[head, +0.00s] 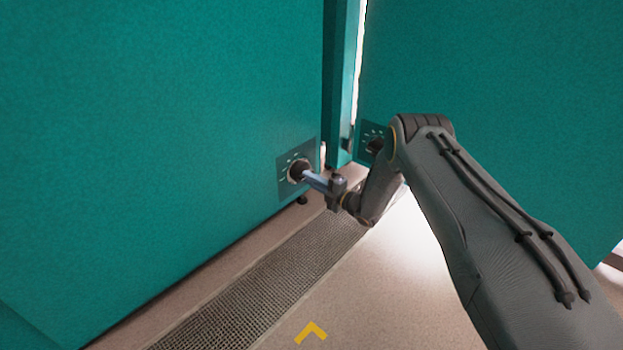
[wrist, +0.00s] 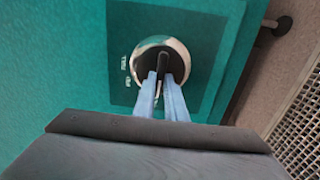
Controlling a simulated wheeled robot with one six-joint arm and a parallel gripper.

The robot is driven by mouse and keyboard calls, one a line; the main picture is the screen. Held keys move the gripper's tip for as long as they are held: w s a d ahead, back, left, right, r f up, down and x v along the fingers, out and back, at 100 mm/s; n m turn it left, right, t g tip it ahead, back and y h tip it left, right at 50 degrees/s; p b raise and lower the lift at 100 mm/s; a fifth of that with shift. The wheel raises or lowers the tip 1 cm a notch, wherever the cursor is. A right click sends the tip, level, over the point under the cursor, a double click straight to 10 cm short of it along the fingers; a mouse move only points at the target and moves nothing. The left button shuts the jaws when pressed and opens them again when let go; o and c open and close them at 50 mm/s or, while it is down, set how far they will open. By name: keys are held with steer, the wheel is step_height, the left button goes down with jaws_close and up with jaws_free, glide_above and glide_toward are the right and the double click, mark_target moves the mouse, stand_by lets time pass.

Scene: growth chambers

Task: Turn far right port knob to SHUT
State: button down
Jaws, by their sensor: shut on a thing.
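A round dark port knob (head: 298,170) with a shiny rim sits on a dark teal dial plate (head: 284,181) low on the left teal chamber panel. My gripper (head: 308,176) reaches it from the right, and its pale blue fingers are shut on the knob. In the wrist view the two fingertips (wrist: 162,84) close on either side of the knob's raised dark grip bar (wrist: 161,65). Small white lettering on the plate (wrist: 124,48) shows beside the knob, partly readable as "FULL". The fingers and gripper body hide the lower part of the dial.
A second dial with a knob (head: 374,144) is on the right chamber panel (head: 500,80), partly behind my arm. A teal post (head: 340,90) stands between the panels. A floor grating (head: 270,285) runs below, and a yellow arrow mark (head: 311,331) lies on the clear floor.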

steer(key=shift+s+a, duration=0.1)
steer(key=shift+a, duration=0.05)
stand_by(0.4)
steer(key=c, duration=1.8)
jaws_free()
steer(key=shift+a, duration=0.1)
steer(key=shift+d, duration=0.2)
steer(key=p+v, duration=0.2)
steer(key=v, duration=0.5)
steer(key=shift+s+d+p, duration=0.2)
steer(key=shift+d+p, duration=0.1)
steer(key=shift+p, duration=0.1)
steer(key=shift+w, duration=0.1)
